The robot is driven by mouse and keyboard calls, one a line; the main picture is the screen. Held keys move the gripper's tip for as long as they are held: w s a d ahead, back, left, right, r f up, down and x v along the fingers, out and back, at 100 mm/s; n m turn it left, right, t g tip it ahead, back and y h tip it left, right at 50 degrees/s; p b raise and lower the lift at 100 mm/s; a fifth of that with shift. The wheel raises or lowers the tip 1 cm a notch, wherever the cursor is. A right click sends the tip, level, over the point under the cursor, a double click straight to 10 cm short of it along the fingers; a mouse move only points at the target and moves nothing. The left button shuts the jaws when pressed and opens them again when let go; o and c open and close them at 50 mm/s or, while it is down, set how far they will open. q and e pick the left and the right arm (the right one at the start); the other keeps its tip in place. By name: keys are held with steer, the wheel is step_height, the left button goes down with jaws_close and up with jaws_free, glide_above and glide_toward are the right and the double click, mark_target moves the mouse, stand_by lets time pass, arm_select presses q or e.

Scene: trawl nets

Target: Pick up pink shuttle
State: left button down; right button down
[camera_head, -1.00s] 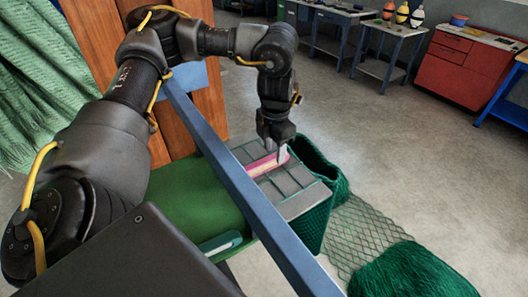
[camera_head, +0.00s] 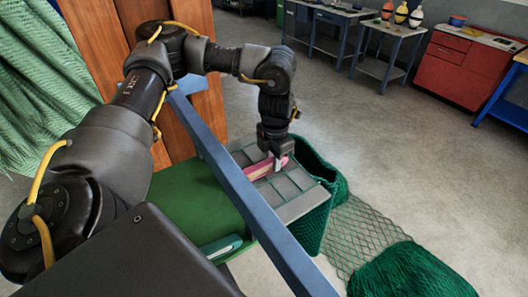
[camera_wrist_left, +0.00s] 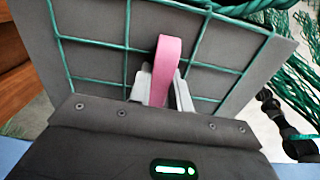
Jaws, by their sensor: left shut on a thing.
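The pink shuttle (camera_head: 262,168) is at the grey board (camera_head: 300,205) beyond the blue rail. It also shows in the left wrist view (camera_wrist_left: 163,70), upright between the fingers. My left gripper (camera_head: 277,162) is shut on the pink shuttle; its two pale fingers (camera_wrist_left: 162,92) press on either side of it. Whether the shuttle still touches the board cannot be told. The lower part of the shuttle is hidden by the gripper in the wrist view. My right gripper is not in view.
A blue rail (camera_head: 235,185) runs diagonally in front of the board. A teal shuttle (camera_head: 221,246) lies on the green surface (camera_head: 190,205) nearer me. Green netting (camera_head: 325,180) hangs around the board, and a net heap (camera_head: 410,272) lies on the floor.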

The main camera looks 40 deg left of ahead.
arm_select(q)
steer(key=shift+w+r, duration=0.1)
steer(key=shift+r, duration=0.35)
step_height(320, 180, up, 17)
steer(key=b, duration=0.2)
stand_by(0.5)
